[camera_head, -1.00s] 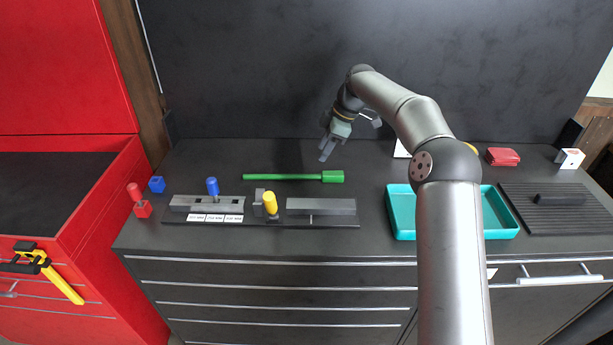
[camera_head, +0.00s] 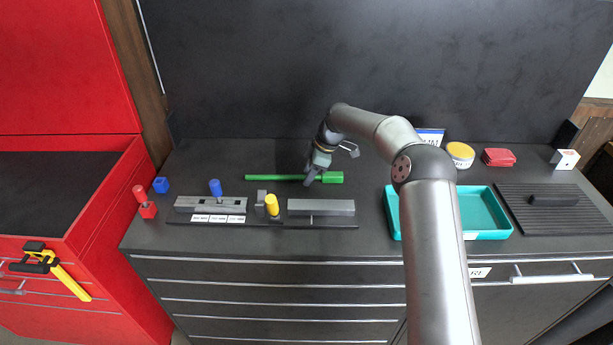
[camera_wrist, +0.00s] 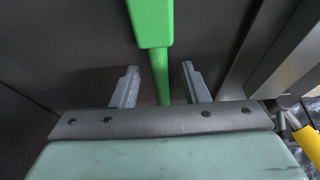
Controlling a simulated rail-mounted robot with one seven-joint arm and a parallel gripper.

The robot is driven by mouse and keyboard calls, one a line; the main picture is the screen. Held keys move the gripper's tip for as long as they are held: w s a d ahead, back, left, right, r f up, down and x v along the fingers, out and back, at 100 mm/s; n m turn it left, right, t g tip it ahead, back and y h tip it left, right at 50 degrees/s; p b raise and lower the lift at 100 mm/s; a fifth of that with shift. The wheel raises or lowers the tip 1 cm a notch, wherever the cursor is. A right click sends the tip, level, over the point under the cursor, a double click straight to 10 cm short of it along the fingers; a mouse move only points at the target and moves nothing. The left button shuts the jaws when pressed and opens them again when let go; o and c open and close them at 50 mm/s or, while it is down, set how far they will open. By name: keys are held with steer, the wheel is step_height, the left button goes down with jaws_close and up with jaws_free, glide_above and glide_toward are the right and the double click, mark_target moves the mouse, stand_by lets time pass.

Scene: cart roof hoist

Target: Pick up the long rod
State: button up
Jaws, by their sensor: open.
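The long rod (camera_head: 272,178) is green, thin, with a thicker block-like head at its right end. It lies across the dark worktop behind the fixtures. In the wrist view the rod (camera_wrist: 162,72) runs between the two fingers, with its thick head toward the top of the picture. My gripper (camera_head: 309,181) is over the rod just left of the thick head. The wrist view shows my gripper (camera_wrist: 161,84) open, one finger on each side of the thin shaft, with gaps on both sides. I cannot tell how far the fingertips are above the worktop.
A fixture with a blue-handled lever (camera_head: 215,188), a yellow knob (camera_head: 272,203) and a grey block (camera_head: 320,207) stand in front of the rod. A teal tray (camera_head: 500,233) is to the right.

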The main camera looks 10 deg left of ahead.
jaws_close()
steer(key=shift+r, duration=0.15)
